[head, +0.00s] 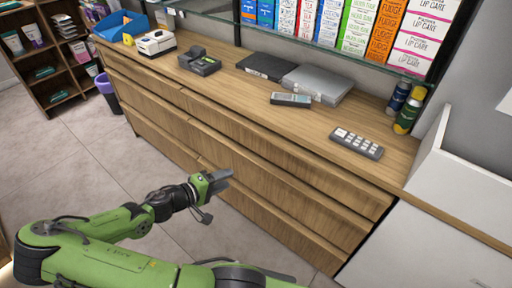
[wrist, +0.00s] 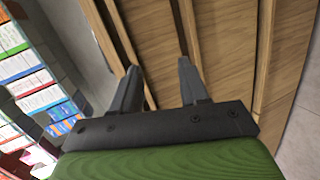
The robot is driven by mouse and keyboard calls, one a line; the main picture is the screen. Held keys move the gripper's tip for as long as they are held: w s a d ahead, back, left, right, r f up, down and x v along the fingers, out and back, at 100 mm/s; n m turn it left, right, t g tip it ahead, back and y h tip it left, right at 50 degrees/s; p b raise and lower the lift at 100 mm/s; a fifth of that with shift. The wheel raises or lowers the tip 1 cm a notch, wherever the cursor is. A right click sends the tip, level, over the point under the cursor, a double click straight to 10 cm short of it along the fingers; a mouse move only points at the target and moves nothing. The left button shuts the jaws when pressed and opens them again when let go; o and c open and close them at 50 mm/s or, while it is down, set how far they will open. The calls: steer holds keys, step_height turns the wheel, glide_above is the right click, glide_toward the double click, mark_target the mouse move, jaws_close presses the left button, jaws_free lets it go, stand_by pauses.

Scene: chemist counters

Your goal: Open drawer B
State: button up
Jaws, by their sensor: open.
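The wooden counter (head: 225,85) has wide drawer fronts in two columns, and they look shut. I see no letter on any front, so I cannot tell which is drawer B. The right column (head: 290,175) is nearest to my gripper, and the left column (head: 145,95) runs toward the back left. My gripper (head: 222,180) is in front of the drawers, near the join of the columns. In the wrist view my gripper (wrist: 158,68) is open and empty, with its fingers toward the wooden fronts (wrist: 225,40). I cannot tell whether it touches one.
The countertop holds a grey remote-like keypad (head: 357,143), a handheld device (head: 290,99), a silver laptop-like box (head: 318,84) and a blue bin (head: 120,25). A white cabinet (head: 430,245) adjoins on the right. A purple bin (head: 108,92) stands at the left end. The tiled floor (head: 90,165) in front is clear.

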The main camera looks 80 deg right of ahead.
steer(key=d+n+h+b, duration=0.1)
steer(key=d+n+h, duration=0.1)
steer(key=d+h, duration=0.2)
steer(key=b, duration=0.3)
glide_toward(261, 136)
steer(key=shift+n+t+h, duration=0.3)
steer(key=x, duration=0.8)
steer(key=shift+s+f, duration=0.1)
steer(key=shift+f, duration=0.05)
steer(key=shift+a, duration=0.1)
jaws_close()
